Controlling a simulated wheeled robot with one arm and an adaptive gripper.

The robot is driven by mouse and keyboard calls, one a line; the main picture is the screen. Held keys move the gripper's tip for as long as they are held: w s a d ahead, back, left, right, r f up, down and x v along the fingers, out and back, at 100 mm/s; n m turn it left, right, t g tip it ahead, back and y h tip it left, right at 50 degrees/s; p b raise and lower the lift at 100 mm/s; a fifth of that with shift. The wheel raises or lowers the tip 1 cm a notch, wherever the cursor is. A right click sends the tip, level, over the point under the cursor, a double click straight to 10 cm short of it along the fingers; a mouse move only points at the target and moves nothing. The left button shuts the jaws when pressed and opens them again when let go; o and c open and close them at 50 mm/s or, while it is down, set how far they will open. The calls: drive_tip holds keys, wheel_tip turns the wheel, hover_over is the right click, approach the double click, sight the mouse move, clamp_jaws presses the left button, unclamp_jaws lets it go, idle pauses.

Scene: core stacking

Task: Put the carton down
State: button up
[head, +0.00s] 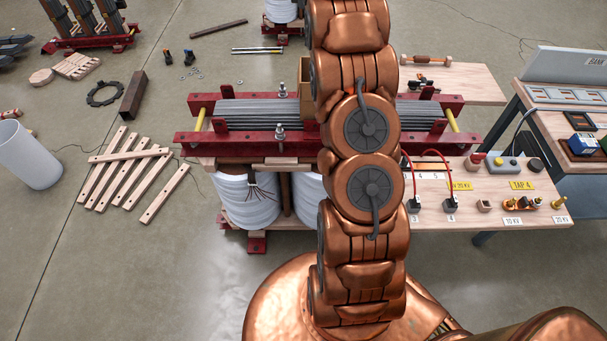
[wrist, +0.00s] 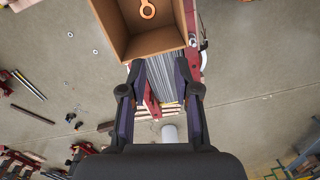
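The carton is an open-topped brown box (wrist: 155,46) at the top of the wrist view. An orange ring-ended piece (wrist: 147,9) lies inside it. In the head view a narrow strip of the carton (head: 304,90) shows left of my arm, over the middle of the laminated core. My gripper (wrist: 158,64) has its fingers apart, with the tips against the carton's lower end, and appears shut on it. The rim partly hides the contact. My arm hides the gripper in the head view. I cannot tell whether the carton's underside touches the core.
The grey laminated core (head: 250,114) lies between red clamp beams (head: 235,141) above white coils (head: 247,198). Wooden slats (head: 128,170) and a grey bin (head: 28,155) are on the floor at left. A wooden terminal board (head: 480,190) is at right.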

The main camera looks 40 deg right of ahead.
drive_tip(key=s+a+r+m, duration=0.2)
drive_tip(key=s+a, duration=0.5)
drive_tip(key=a, duration=0.4)
drive_tip(key=s+a+r+m, duration=0.2)
drive_tip(key=s+a, duration=0.6)
drive_tip(key=a, duration=0.2)
drive_tip(key=s+a+f+m, duration=0.2)
drive_tip(key=s+a+f, duration=0.2)
drive_tip(key=s, duration=0.7)
drive_tip(key=s+a+f+m+g, duration=0.1)
drive_tip(key=s+a, duration=0.5)
drive_tip(key=s, duration=0.6)
wheel_tip(320, 180, down, 3)
drive_tip(key=shift+s+a+r+m, duration=0.1)
drive_tip(key=shift+s+a+m, duration=0.1)
drive_tip(key=shift+a+m, duration=0.25)
drive_tip(key=shift+d, duration=0.1)
